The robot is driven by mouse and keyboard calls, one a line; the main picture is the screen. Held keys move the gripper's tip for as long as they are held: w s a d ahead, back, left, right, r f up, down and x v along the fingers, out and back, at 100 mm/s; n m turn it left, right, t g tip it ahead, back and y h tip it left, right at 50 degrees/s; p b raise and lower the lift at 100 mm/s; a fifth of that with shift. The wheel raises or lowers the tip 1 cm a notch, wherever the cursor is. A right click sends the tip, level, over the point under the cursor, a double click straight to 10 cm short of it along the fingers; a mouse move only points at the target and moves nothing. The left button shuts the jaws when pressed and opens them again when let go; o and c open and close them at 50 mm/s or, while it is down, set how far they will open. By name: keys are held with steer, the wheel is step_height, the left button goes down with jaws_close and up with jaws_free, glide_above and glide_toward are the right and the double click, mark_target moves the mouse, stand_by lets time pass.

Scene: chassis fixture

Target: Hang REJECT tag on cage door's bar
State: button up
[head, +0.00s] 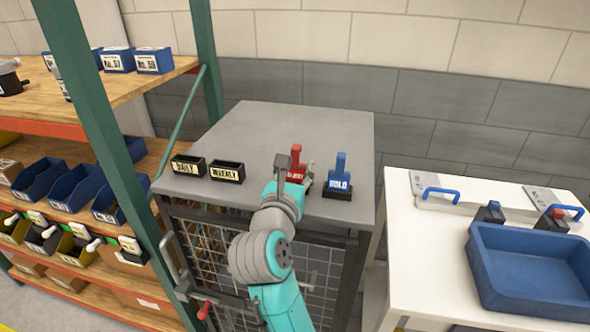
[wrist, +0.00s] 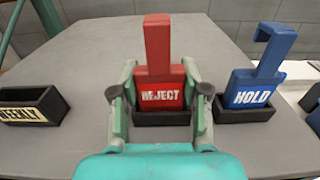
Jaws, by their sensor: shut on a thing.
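The red REJECT tag (wrist: 160,88), with a hooked upper end, stands upright in a black holder (wrist: 162,118) on top of the grey cage. In the head view the tag (head: 297,162) is partly hidden by my arm. My gripper (wrist: 160,98) is shut on the tag, one finger at each side of its lettered body. The cage door (head: 215,245), with dark mesh and a bar along its frame, is below the cage's top front edge. My arm covers part of it.
The blue HOLD tag (head: 338,178) stands in its own holder just right of the REJECT tag. Black DAILY (head: 188,165) and WEEKLY (head: 227,171) boxes stand to the left. A white table with a blue tray (head: 530,275) is at right, shelving (head: 95,120) at left. The cage top's back is clear.

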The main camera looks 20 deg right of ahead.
steer(key=shift+r, duration=1.45)
steer(key=v, duration=0.8)
